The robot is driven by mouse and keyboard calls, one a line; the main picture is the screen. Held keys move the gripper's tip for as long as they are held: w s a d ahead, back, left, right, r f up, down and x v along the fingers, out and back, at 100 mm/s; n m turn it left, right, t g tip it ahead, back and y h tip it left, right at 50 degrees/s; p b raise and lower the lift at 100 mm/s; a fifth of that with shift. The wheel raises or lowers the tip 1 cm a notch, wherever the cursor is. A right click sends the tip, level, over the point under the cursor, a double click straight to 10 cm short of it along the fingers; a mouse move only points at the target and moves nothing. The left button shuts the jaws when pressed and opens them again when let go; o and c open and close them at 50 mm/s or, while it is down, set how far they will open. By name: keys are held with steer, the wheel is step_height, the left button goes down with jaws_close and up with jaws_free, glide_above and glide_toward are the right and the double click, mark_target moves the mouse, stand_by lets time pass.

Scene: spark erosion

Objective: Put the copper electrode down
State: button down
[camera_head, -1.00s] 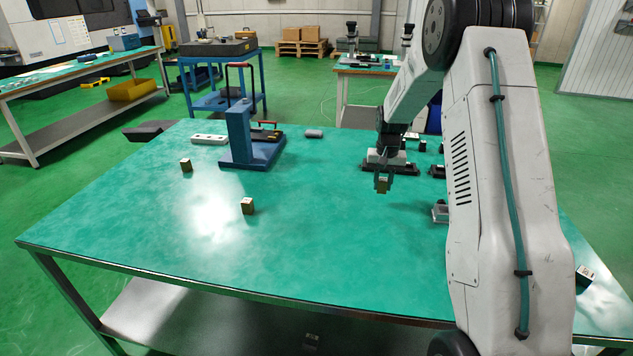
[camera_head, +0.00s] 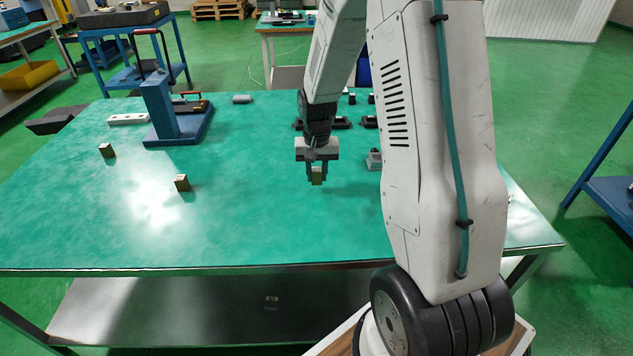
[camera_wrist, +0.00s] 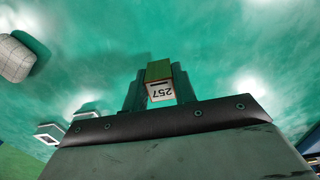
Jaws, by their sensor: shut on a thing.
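My gripper (camera_head: 317,178) points down over the green table (camera_head: 250,215), right of its middle. It is shut on a copper electrode (camera_head: 317,175), a small brownish block between the fingertips. In the wrist view the electrode (camera_wrist: 159,72) shows a brown-green face and a white label reading 257, upside down. The fingers flank it on both sides. I cannot tell whether its underside touches the table. Two similar blocks stand apart on the table to the left, one nearer (camera_head: 182,183) and one farther (camera_head: 107,151).
A blue press-like stand (camera_head: 165,110) and a white bar (camera_head: 128,119) are at the back left. A grey cylinder (camera_head: 242,99) lies at the back edge. Dark fixtures (camera_head: 341,122) and a small grey block (camera_head: 374,160) are near my arm. The table's front middle is clear.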

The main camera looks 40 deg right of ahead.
mark_target(317, 183)
steer(key=shift+f, duration=1.75)
steer(key=shift+f, duration=0.15)
steer(key=c, duration=1.1)
jaws_free()
step_height(317, 183, up, 12)
steer(key=shift+r, duration=0.1)
steer(key=s+a+r+n, duration=0.2)
steer(key=s+a+r, duration=0.4)
steer(key=r, duration=0.2)
steer(key=s+a+r+n, duration=0.1)
steer(key=s+a+r, duration=0.1)
steer(key=s, duration=0.5)
steer(key=s+a+r+n, duration=0.2)
steer(key=s+a+r, duration=0.1)
steer(key=s+a, duration=0.2)
steer(key=s+a+r+n+t, duration=0.1)
steer(key=s+a+r, duration=0.1)
steer(key=s, duration=0.7)
steer(key=shift+s+a+r+n, duration=0.1)
steer(key=shift+a+r+n, duration=0.1)
steer(key=shift+a, duration=0.2)
steer(key=shift+s+a+r+n, duration=0.1)
steer(key=shift+a+r+n, duration=0.1)
steer(key=shift+a, duration=0.2)
